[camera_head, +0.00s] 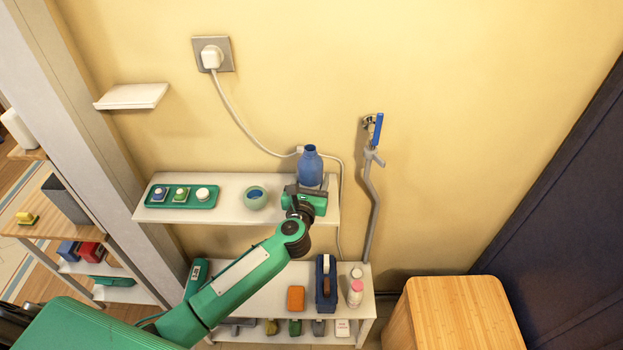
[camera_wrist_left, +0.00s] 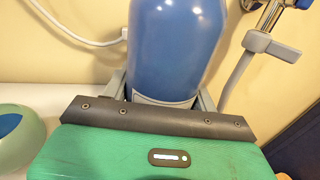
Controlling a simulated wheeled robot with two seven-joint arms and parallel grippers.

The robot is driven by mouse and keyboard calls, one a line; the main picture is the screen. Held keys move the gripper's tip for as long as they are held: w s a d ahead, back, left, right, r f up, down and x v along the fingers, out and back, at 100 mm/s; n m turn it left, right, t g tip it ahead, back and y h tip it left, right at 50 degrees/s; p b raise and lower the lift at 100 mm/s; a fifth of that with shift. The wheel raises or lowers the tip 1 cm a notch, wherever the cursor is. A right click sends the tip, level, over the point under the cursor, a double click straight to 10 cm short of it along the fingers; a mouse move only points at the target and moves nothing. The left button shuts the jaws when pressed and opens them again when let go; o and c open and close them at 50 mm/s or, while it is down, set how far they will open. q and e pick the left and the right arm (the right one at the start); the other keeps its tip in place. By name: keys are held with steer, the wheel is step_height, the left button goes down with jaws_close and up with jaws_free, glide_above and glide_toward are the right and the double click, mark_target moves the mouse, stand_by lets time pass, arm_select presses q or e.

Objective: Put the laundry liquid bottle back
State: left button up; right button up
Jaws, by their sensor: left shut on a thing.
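The laundry liquid bottle is the blue bottle (camera_head: 310,166) standing upright at the right end of the upper white shelf (camera_head: 238,213). It fills the upper middle of the left wrist view (camera_wrist_left: 176,45). My left gripper (camera_head: 311,187) is at the bottle's lower part, its fingers on either side. It is shut on the bottle; the gripper body hides the bottle's base, so I cannot tell whether it touches the shelf. My right gripper is not in view.
A green bowl (camera_head: 255,198) and a green tray (camera_head: 181,195) with small items share the upper shelf. A cable hangs behind the bottle, and a grey pipe with a blue-handled tap (camera_head: 376,130) is to the right. The lower shelf (camera_head: 260,300) holds several items.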

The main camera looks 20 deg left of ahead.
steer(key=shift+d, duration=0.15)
arm_select(q)
steer(key=shift+f, duration=0.1)
steer(key=o, duration=1)
steer(key=shift+o, duration=0.2)
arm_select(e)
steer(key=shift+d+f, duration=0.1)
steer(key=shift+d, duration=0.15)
arm_select(q)
steer(key=s+d+b, duration=0.1)
steer(key=s+b, duration=0.2)
steer(key=s, duration=0.9)
steer(key=shift+r+b, duration=0.2)
steer(key=shift+b, duration=0.15)
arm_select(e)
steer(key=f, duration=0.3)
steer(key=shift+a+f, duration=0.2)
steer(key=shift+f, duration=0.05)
